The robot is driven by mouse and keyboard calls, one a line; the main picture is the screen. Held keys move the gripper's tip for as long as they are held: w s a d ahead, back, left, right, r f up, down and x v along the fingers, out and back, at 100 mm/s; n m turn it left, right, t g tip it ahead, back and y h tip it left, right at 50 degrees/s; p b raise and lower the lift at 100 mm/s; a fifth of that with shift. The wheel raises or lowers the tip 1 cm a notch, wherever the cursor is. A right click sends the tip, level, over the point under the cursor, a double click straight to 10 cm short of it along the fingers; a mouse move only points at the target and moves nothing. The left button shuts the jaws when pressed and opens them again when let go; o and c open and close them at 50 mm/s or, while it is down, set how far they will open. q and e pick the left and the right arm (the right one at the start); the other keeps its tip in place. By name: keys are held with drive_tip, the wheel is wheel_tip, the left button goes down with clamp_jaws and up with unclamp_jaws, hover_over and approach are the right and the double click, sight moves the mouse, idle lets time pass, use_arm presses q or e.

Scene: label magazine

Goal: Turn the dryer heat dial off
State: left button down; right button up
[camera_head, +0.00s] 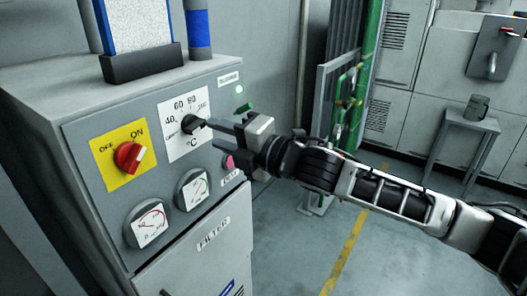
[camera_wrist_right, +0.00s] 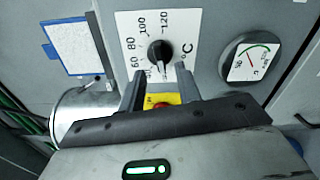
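The black heat dial (camera_head: 189,124) sits on a white °C scale plate (camera_head: 176,143) on the grey dryer panel. It also shows in the wrist view (camera_wrist_right: 160,53), with numbers around it. I cannot read its exact setting. My right gripper (camera_head: 212,123) reaches in from the right, its fingertips close to the dial. In the wrist view the gripper (camera_wrist_right: 161,78) is open, two fingers apart with nothing held between them. The dial lies just beyond the tips, about midway between them; I cannot tell whether they touch it. My left gripper is not in view.
A red ON/OFF switch (camera_head: 129,157) on a yellow plate is left of the dial. Two gauges (camera_head: 150,224) (camera_head: 192,190) sit below. A pink button (camera_head: 229,162) and a green lamp (camera_head: 239,89) are right. A small table (camera_head: 467,122) stands farther back; floor between is clear.

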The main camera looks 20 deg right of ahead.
use_arm(q)
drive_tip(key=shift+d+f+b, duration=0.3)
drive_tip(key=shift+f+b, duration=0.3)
drive_tip(key=shift+b, duration=0.75)
use_arm(e)
drive_tip(key=v, duration=1.2)
drive_tip(key=s+a+f+m+h, duration=0.2)
drive_tip(key=a+f+m+h, duration=0.1)
drive_tip(key=f+m, duration=1.15)
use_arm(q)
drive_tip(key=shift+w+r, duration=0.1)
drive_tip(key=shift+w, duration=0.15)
use_arm(e)
drive_tip(key=s+d+f+m+g+h, duration=0.1)
drive_tip(key=s+f+m, duration=0.4)
drive_tip(key=f, duration=0.6)
drive_tip(key=s+d+f+m+g+h, duration=0.2)
drive_tip(key=s+f+m+h, duration=0.2)
drive_tip(key=s+f, duration=0.5)
wheel_tip(320, 180, down, 3)
drive_tip(key=shift+f+m+g+h, duration=0.15)
drive_tip(key=shift+m+g+h, duration=0.15)
drive_tip(key=shift+m, duration=0.75)
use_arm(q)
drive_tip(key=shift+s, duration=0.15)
